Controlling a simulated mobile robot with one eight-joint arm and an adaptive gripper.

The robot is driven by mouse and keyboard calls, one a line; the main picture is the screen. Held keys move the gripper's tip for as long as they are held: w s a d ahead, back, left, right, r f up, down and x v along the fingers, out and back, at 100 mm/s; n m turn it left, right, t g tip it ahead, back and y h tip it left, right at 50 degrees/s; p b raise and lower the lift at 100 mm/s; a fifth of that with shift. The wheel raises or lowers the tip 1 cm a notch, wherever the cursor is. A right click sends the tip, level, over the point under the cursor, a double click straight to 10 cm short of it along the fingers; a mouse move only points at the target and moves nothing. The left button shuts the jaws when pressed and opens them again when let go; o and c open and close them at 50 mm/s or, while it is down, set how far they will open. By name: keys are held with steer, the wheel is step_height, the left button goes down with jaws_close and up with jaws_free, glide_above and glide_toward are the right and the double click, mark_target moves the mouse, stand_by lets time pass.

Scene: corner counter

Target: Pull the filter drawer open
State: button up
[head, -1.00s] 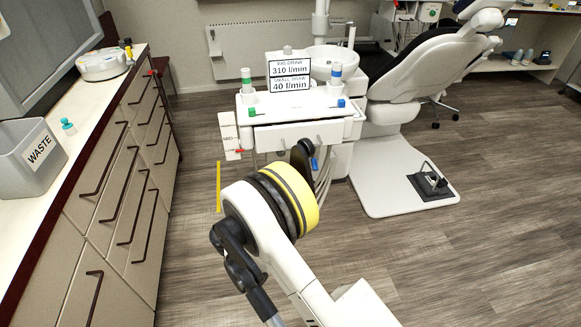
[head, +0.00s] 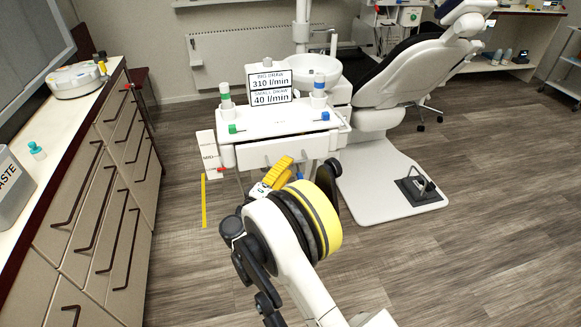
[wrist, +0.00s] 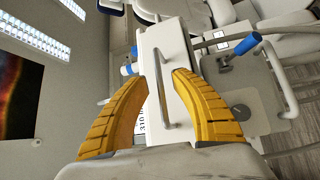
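The drawer (head: 285,151) is a white front below the top of the white dental unit (head: 262,122). It looks closed in the head view. In the wrist view its white front (wrist: 178,45) carries a slim bar handle (wrist: 163,105). My gripper (wrist: 163,78) is open, with one yellow finger on each side of the handle and nothing held. In the head view my gripper (head: 284,165) is just in front of the drawer, partly hidden by my arm. I cannot tell whether the fingers touch the front.
A sign (head: 270,83) with flow values stands on the unit between green and blue fittings. A counter with drawers (head: 95,190) runs along the left. A dental chair (head: 400,75) and foot pedal (head: 420,188) are right. The floor between is open.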

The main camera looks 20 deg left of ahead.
steer(key=shift+x, duration=0.9)
jaws_close()
steer(key=shift+s, duration=0.1)
